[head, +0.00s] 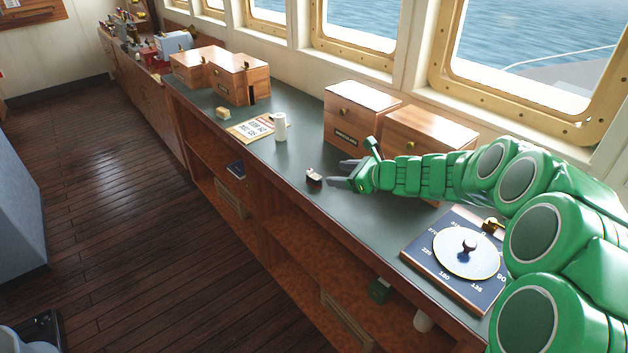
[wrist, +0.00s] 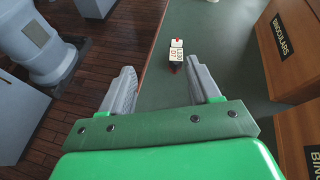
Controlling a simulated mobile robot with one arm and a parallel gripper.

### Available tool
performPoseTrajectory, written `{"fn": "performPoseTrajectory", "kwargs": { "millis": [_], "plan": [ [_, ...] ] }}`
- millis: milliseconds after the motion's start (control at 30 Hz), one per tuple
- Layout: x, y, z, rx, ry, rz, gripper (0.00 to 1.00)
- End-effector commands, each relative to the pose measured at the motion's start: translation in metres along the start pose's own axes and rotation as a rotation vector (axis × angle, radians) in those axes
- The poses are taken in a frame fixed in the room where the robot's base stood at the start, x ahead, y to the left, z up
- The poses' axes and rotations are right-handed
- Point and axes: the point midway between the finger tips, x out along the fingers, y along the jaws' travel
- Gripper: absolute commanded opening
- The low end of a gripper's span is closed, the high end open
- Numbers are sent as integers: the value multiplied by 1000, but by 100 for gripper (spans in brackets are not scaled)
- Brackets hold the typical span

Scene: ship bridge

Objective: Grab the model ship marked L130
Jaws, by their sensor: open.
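A small model ship (head: 314,178) with a dark hull, white top and a bit of red sits on the green counter top near its front edge. In the wrist view the ship (wrist: 176,54) shows white faces with dark print; the print is too small to read surely as L130. My gripper (head: 340,174) is just right of the ship in the head view, low over the counter. In the wrist view my gripper (wrist: 168,86) is open, its two grey fingers apart, with the ship ahead of the gap between them. Nothing is between the fingers.
Wooden boxes (head: 362,108), one labelled BINOCULARS (wrist: 282,40), stand behind along the window side. A white cylinder (head: 280,126), a printed sheet (head: 250,129) and a small tan block (head: 223,113) lie farther left. A dial board (head: 440,277) is at right. The counter's front edge is close to the ship.

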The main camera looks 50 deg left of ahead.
Motion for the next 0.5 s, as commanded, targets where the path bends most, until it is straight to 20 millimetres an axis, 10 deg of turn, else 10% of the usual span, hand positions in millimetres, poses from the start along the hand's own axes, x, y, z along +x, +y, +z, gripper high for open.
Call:
{"fn": "performPoseTrajectory", "kwargs": {
  "millis": [200,500],
  "plan": [
    [50,-10,-26,143,-5,-47,62],
    [73,-15,-41,212,-3,-73,62]
  ]
}}
